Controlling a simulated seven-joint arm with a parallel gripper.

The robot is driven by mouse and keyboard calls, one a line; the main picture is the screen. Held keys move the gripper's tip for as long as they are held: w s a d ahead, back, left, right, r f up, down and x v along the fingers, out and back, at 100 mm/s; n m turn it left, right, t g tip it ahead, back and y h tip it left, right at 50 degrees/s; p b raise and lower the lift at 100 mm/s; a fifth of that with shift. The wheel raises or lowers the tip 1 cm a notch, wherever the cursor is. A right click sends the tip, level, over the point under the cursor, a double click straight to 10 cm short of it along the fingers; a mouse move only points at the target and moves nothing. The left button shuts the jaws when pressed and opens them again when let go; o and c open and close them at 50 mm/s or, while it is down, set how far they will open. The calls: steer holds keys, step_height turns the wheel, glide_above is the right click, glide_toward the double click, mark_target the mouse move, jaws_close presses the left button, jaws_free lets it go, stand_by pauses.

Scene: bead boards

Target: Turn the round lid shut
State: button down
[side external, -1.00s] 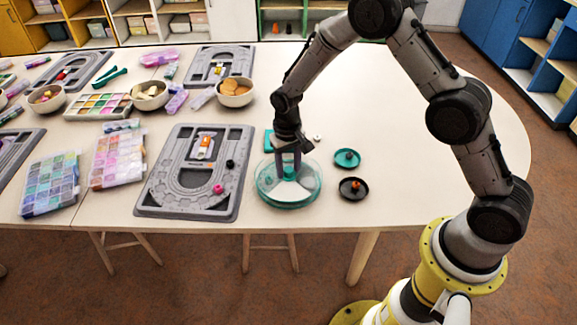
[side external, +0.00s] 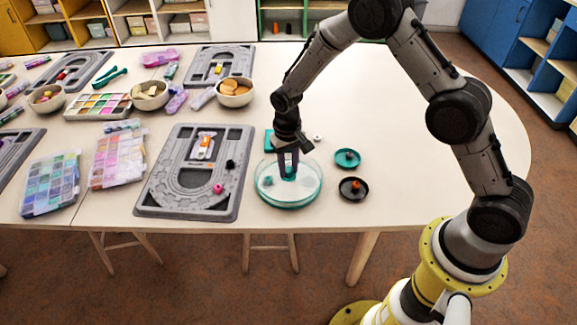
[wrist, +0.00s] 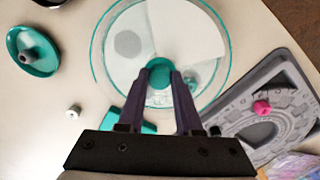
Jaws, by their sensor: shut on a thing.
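The round lid (side external: 310,190) is clear with a teal rim and lies on a round container on the table, in front of my arm. It also shows in the wrist view (wrist: 205,28), with a pale wedge and a grey round spot visible on or through it. My gripper (side external: 288,172) points down at the lid's middle. In the wrist view my gripper (wrist: 160,82) has its two dark fingers on either side of the teal centre knob (wrist: 160,74), shut on it. The container under the lid is mostly hidden.
A teal dish (side external: 347,159) and a black dish (side external: 353,189) with knobs stand to the right. A grey bead board (side external: 232,190) lies close on the left. A small white piece (side external: 318,138) and a teal block (side external: 268,140) sit behind. The table's right side is clear.

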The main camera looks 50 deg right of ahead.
steer(key=shift+m, duration=0.3)
stand_by(0.5)
steer(key=m, duration=0.3)
steer(key=shift+m, duration=0.3)
steer(key=m, duration=0.3)
steer(key=shift+m, duration=0.3)
steer(key=m, duration=0.3)
steer(key=shift+m, duration=0.3)
steer(key=m, duration=0.3)
steer(key=shift+m, duration=0.3)
steer(key=m, duration=1)
steer(key=shift+m, duration=0.4)
steer(key=shift+w+m, duration=0.1)
steer(key=shift+m, duration=1.6)
